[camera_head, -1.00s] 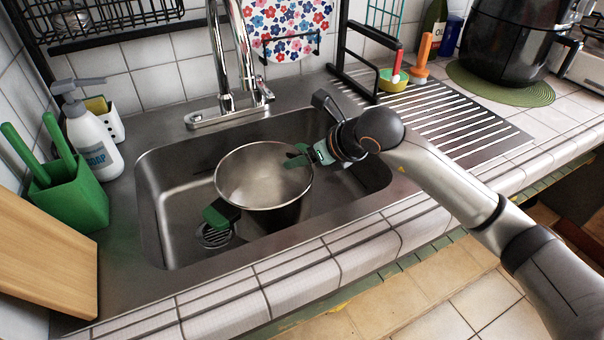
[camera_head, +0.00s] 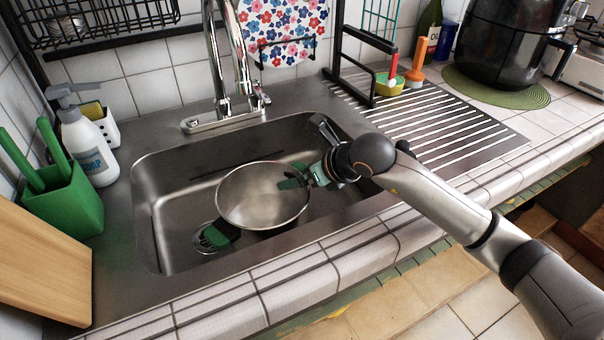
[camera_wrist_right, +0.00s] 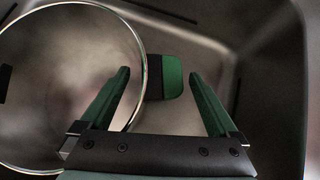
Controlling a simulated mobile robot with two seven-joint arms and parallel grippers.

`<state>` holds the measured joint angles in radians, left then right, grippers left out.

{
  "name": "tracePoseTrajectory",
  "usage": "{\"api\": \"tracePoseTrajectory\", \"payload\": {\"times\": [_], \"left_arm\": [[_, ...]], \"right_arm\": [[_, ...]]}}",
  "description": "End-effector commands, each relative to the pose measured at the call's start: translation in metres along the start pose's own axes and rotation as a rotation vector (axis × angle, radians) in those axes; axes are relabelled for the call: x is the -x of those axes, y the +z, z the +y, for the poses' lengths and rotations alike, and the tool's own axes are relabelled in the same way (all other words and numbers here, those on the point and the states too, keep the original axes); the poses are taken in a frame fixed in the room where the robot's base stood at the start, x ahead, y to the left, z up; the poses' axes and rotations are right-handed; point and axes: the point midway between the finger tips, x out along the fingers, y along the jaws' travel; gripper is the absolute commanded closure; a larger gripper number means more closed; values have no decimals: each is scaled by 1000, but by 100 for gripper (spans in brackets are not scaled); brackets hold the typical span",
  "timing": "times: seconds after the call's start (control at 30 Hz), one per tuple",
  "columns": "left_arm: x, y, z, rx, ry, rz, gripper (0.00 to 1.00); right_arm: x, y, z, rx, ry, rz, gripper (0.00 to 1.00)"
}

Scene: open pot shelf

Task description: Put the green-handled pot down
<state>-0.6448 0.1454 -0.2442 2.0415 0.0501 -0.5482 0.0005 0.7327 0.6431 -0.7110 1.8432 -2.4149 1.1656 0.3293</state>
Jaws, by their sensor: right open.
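The steel pot (camera_head: 262,203) with green handles stands in the sink basin (camera_head: 165,235), its open rim facing up. Its near-left handle (camera_head: 217,236) shows in the head view. My right gripper (camera_head: 303,179) is low in the basin at the pot's right side. In the right wrist view the pot (camera_wrist_right: 60,90) is at the left, and its other green handle (camera_wrist_right: 171,76) lies ahead between the spread fingers of the gripper (camera_wrist_right: 160,85). The jaws are open, apart from the handle. My left gripper is not in view.
The faucet (camera_head: 225,80) rises behind the basin. A soap bottle (camera_head: 88,145) and a green utensil holder (camera_head: 62,205) stand at the left. The ridged drainboard (camera_head: 440,125) is at the right, with a black rack (camera_head: 350,75) behind the gripper.

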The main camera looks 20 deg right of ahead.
Motion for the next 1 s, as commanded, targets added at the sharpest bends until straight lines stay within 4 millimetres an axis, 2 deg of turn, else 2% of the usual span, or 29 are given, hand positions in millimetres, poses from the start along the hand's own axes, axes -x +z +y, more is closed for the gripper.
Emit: {"api": "tracePoseTrajectory", "payload": {"times": [0.27,0.47,0.7,0.83,1.0], "left_arm": [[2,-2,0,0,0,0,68],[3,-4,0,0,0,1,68],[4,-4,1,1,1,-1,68],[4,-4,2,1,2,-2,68],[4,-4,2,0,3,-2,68]], "right_arm": [[5,2,0,0,0,-1,5],[37,2,-1,3,-2,-2,5],[89,2,-1,1,-3,-1,5],[108,1,-1,1,-1,-1,5],[120,1,0,-1,0,0,5]]}}
